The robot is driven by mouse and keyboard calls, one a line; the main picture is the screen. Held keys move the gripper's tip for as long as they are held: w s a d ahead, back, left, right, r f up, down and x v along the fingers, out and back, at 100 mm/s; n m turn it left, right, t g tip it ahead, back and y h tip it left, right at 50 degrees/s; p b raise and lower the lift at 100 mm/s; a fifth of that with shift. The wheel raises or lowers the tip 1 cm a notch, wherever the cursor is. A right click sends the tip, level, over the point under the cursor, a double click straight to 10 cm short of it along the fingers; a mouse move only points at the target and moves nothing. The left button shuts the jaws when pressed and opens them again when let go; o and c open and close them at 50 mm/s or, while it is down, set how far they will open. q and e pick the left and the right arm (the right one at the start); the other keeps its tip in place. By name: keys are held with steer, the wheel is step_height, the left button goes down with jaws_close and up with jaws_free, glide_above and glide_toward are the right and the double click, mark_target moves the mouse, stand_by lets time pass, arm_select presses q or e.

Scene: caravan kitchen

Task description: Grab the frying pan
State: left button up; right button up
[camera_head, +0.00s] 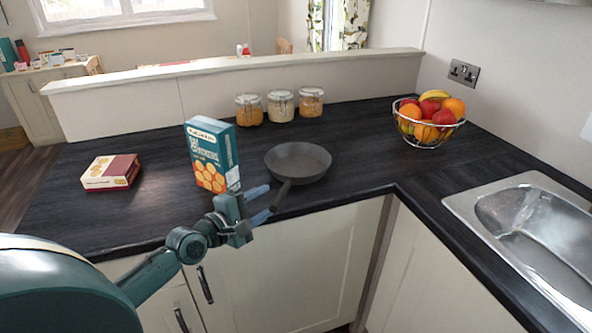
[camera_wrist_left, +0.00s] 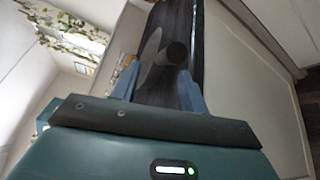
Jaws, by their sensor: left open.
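The dark grey frying pan (camera_head: 298,158) sits on the black worktop near its front edge. Its handle (camera_head: 281,194) points toward me and reaches the worktop's front edge. My left gripper (camera_head: 267,201) is open, with its blue fingers close to the handle's near end. In the left wrist view, the handle's round end (camera_wrist_left: 177,53) shows just ahead of the open fingers (camera_wrist_left: 159,75), nearer the right-hand finger. The pan body (camera_wrist_left: 150,56) is partly hidden behind the handle there. I cannot tell whether a finger touches the handle. My right gripper is not in view.
A teal and orange box (camera_head: 211,157) stands left of the pan, close to my left gripper. A red and cream box (camera_head: 111,172) lies farther left. Several lidded jars (camera_head: 281,106) stand behind. A fruit basket (camera_head: 429,121) and a sink (camera_head: 530,226) are at the right.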

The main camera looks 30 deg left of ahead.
arm_select(q)
steer(key=shift+a+f+x, duration=0.1)
steer(key=shift+x, duration=1.4)
steer(key=shift+a+f+x, duration=0.1)
steer(key=shift+f+x, duration=0.05)
steer(key=shift+x, duration=1.35)
steer(key=shift+c, duration=0.5)
jaws_close()
steer(key=shift+r, duration=0.15)
